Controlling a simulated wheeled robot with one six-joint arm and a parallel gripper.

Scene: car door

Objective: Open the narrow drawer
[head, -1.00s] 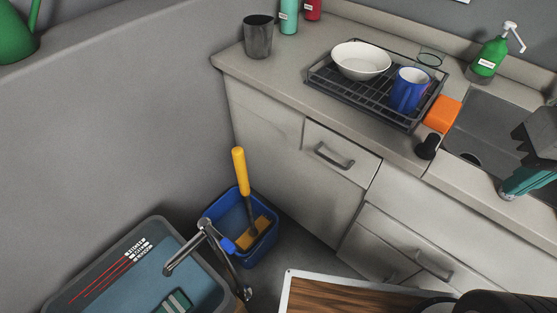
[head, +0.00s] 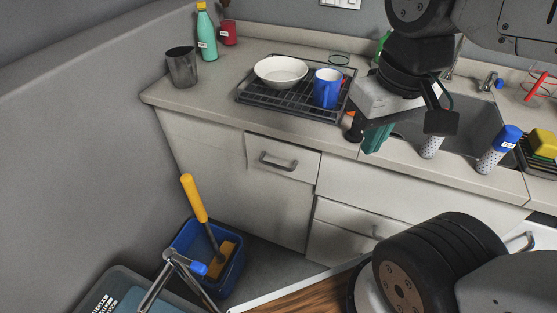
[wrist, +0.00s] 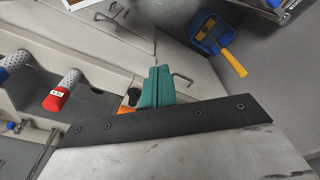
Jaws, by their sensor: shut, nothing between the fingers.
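The narrow drawer (head: 300,161) is shut, its pale front flush under the counter's left part, with a grey bar handle (head: 279,162) across it. My gripper (head: 375,138), with teal fingers, is to the right of the drawer, in front of the counter edge by the sink. The fingers are together and empty, apart from the handle. In the wrist view my gripper (wrist: 157,86) points toward the cabinet fronts, and the handle (wrist: 182,79) shows just to its right. My arm covers part of the counter and sink.
A drying rack (head: 258,101) with a white bowl (head: 281,72) and blue mug (head: 327,88) stands above the drawer. A blue bucket (head: 232,272) with a yellow-handled tool stands on the floor at left. Wider drawers (head: 343,219) are lower right. A wooden top (head: 305,297) is in front.

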